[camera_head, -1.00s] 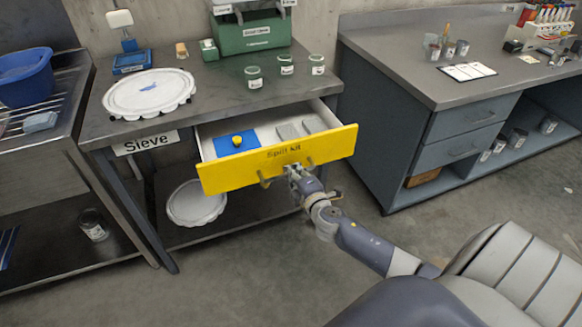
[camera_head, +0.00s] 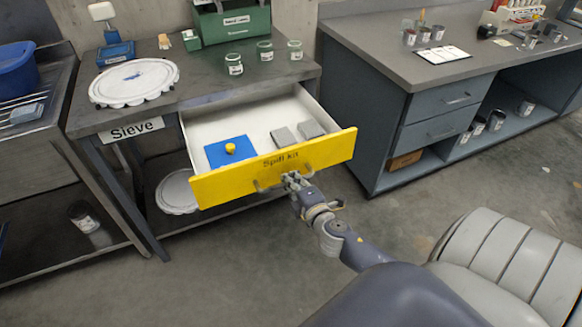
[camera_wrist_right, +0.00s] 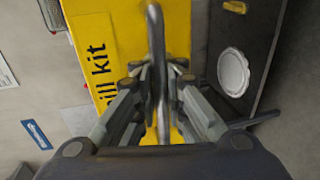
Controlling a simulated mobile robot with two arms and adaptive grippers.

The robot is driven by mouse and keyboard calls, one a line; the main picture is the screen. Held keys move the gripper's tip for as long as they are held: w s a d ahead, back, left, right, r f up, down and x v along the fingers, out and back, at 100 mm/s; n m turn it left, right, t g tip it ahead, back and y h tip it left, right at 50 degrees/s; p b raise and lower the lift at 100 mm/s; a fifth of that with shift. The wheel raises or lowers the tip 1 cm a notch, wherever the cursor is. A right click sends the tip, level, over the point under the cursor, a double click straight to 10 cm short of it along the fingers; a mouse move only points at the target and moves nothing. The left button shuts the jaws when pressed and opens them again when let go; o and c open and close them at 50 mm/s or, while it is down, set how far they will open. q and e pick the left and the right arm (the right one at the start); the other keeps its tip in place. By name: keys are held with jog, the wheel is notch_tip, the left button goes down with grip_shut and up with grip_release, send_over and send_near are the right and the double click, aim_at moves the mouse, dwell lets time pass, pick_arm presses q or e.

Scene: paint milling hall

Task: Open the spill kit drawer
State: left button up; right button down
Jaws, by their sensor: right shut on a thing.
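The spill kit drawer (camera_head: 320,158) has a yellow front lettered "Spill kit" and stands well out from under the steel sieve table (camera_head: 205,85). Inside it lie a blue pad with a yellow knob (camera_head: 228,152) and two grey blocks (camera_head: 284,139). My right gripper (camera_head: 292,180) is at the grey bar handle (camera_head: 265,187) on the drawer front. In the right wrist view, the fingers (camera_wrist_right: 158,100) are closed around the handle bar (camera_wrist_right: 155,50). My left gripper is not in view.
On the sieve table are a white round sieve lid (camera_head: 134,82), several small jars (camera_head: 265,50) and a green machine (camera_head: 232,22). A grey workbench with drawers (camera_head: 440,112) stands to the right. Bare floor (camera_head: 230,270) lies in front.

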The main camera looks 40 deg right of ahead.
jog(key=shift+r, duration=0.1)
jog(key=c, duration=1.7)
grip_release()
jog(key=v, duration=1.2)
jog(key=shift+d, duration=0.1)
